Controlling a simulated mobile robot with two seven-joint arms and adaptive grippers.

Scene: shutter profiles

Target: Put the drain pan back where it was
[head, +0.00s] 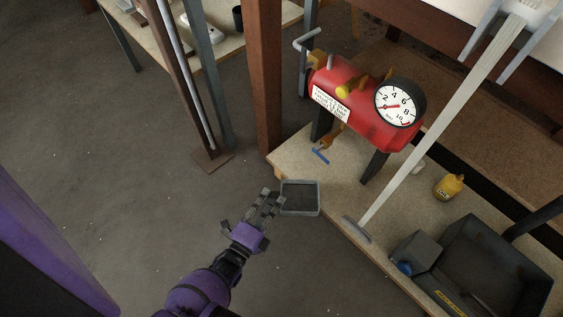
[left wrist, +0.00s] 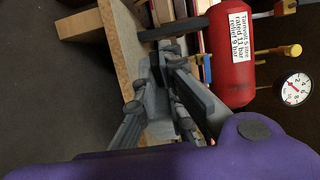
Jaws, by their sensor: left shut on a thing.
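The drain pan (head: 300,197) is a small, shallow, dark grey rectangular tray with a lighter rim. In the head view it appears level and overlaps the front left edge of the wooden shelf (head: 345,205); I cannot tell if it touches the shelf. My left gripper (head: 272,203) is shut on the pan's left side. In the left wrist view the fingers (left wrist: 168,58) close on a grey part, and most of the pan is hidden. My right gripper is not in view.
A red tank (head: 365,110) with a round gauge (head: 399,102) stands on legs above the shelf, with a blue-handled valve (head: 321,156) below. A pale bar (head: 440,120), yellow bottle (head: 449,187), grey box (head: 417,250) and large black tray (head: 495,265) lie right. A brown post (head: 263,80) stands behind.

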